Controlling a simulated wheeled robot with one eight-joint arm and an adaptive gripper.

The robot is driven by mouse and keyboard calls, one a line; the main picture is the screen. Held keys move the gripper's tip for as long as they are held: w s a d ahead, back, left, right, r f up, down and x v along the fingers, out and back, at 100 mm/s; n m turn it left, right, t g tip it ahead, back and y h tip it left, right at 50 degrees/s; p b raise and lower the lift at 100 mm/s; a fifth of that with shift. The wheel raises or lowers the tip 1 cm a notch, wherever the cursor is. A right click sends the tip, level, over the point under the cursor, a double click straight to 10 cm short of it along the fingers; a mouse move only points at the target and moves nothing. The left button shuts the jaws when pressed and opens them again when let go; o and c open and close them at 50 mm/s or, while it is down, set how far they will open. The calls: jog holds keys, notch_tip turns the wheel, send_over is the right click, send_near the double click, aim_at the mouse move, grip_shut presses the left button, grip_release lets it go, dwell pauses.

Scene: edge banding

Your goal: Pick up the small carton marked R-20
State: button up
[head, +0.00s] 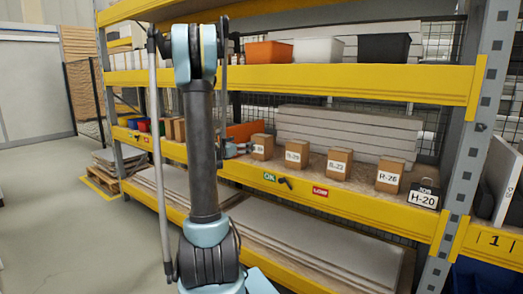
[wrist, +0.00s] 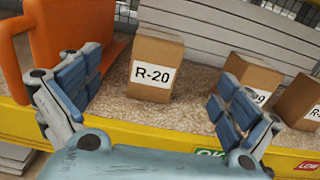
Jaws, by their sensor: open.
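The small brown carton marked R-20 (wrist: 155,67) stands upright on the speckled shelf board in the wrist view. My gripper (wrist: 160,90) is open and empty. Its two blue-padded fingers are spread left and right in front of the carton, with visible space between them and it. In the head view my gripper (head: 236,148) is at the lower shelf, just left of the leftmost carton (head: 263,142), which matches the R-20 by its place. Its label is partly hidden there.
A carton with a label ending in 9 (wrist: 250,80) is to the right, partly behind my right finger. Further right are cartons R-23 (head: 339,160), R-26 (head: 390,172) and a black H-20 item (head: 424,194). Grey boards (head: 345,133) are behind.

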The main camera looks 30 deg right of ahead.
aim_at(262, 135)
jog(key=x, duration=1.7)
jog(key=shift+f, duration=0.1)
jog(key=c, duration=1.8)
jog(key=shift+c, duration=0.2)
